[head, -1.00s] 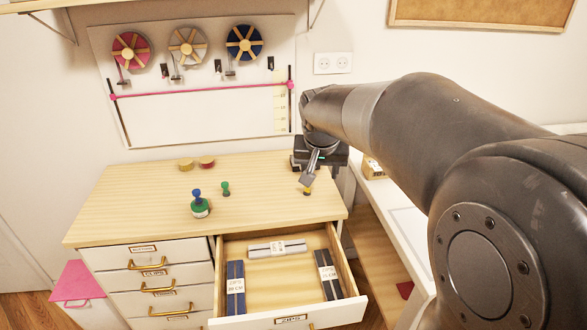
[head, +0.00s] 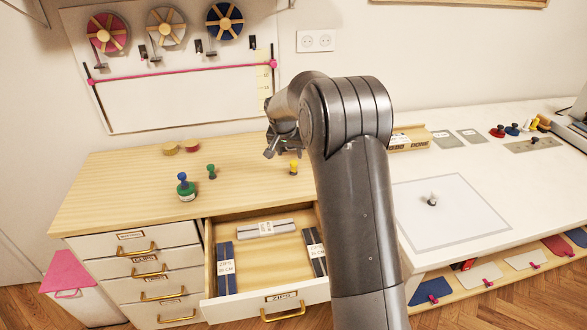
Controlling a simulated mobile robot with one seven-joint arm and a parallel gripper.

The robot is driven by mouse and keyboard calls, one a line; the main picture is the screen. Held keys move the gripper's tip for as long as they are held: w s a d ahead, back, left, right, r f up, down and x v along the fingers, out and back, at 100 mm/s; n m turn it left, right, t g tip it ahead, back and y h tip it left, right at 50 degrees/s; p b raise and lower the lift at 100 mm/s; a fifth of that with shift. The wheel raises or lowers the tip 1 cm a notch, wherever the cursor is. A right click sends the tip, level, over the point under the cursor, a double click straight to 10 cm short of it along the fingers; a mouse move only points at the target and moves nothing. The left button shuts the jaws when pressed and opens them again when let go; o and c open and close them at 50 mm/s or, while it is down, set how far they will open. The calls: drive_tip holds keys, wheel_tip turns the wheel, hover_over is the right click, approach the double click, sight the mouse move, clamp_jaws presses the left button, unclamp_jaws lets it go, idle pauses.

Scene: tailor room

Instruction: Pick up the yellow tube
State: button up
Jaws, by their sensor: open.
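A small yellow tube-like piece (head: 293,167) stands upright on the right part of the wooden dresser top. My gripper (head: 272,153) is open above the dresser, to the upper left of the yellow piece in the head view, and looks empty. My arm hides part of the gripper. The gap between the fingers and the yellow piece is hard to judge; no contact shows.
A green piece (head: 211,171) and a blue-topped green piece (head: 186,187) stand to the left. An open drawer (head: 270,286) holds several zip packs. A white table (head: 480,215) lies to the right. The dresser's front left top is clear.

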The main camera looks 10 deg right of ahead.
sight(293, 162)
drive_tip(key=x, duration=0.4)
drive_tip(key=shift+d+x, duration=0.15)
drive_tip(key=shift+x, duration=1.2)
drive_tip(key=shift+d+x, duration=0.1)
drive_tip(key=shift+x, duration=1.2)
drive_tip(key=shift+c, duration=0.5)
drive_tip(key=shift+r, duration=0.1)
drive_tip(key=c, duration=1)
drive_tip(key=shift+r, duration=0.1)
